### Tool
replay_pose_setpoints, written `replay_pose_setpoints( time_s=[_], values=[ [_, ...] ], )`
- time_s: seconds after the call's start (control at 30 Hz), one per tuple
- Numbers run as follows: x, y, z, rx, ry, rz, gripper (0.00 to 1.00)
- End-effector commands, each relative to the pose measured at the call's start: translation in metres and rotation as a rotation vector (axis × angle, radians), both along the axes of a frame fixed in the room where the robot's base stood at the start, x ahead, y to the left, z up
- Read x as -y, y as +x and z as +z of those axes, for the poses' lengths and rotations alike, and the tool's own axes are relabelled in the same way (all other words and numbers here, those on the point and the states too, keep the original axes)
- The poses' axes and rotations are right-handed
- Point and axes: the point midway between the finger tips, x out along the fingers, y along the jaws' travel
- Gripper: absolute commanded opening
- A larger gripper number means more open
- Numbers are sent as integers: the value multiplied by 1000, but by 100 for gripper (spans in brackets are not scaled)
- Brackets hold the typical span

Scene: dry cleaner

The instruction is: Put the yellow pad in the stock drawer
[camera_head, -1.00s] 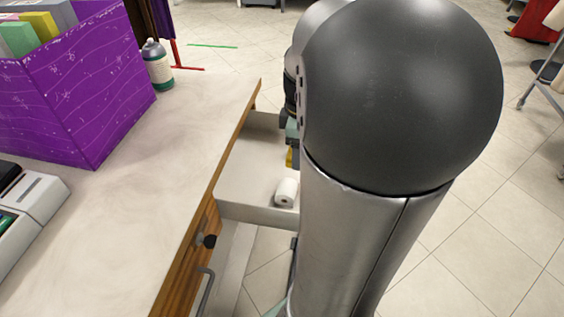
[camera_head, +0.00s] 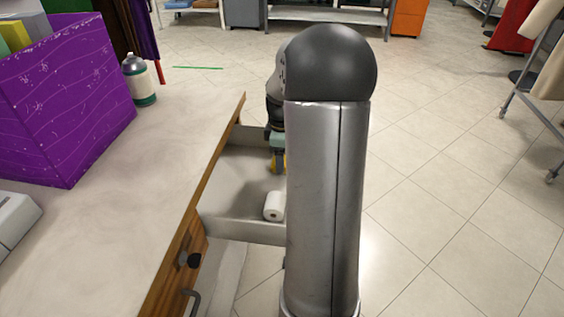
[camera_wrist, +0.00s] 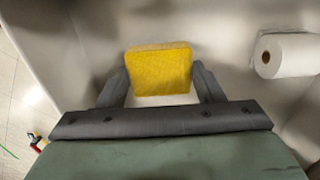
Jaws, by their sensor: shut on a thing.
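The yellow pad (camera_wrist: 160,72) is between the fingertips of my gripper (camera_wrist: 160,88) in the wrist view. My gripper is shut on it. In the head view, my gripper (camera_head: 278,160) is over the open stock drawer (camera_head: 245,190), and most of the pad is hidden behind my arm. The drawer's pale inside also fills most of the wrist view (camera_wrist: 225,30). I cannot tell whether the pad touches the drawer floor.
A white paper roll (camera_head: 273,206) lies in the drawer, to the right of the pad in the wrist view (camera_wrist: 287,55). A counter (camera_head: 150,190) borders the drawer on the left. On it stand a purple box (camera_head: 70,110) and a bottle (camera_head: 139,80).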

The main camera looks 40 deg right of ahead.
Motion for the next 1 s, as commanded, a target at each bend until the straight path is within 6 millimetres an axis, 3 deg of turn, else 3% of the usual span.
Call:
replay_pose_setpoints(
  time_s=[0.1,0.47,0.5,0.57,0.87,1.0],
  values=[
    [0,0,-15,-1,1,-1,36],
    [0,0,-18,0,0,0,36],
    [0,0,-18,1,-1,0,66],
    [0,0,-18,1,-1,0,82],
    [0,0,-16,1,-1,0,82],
    [0,0,-3,1,-1,-1,82]
  ],
)
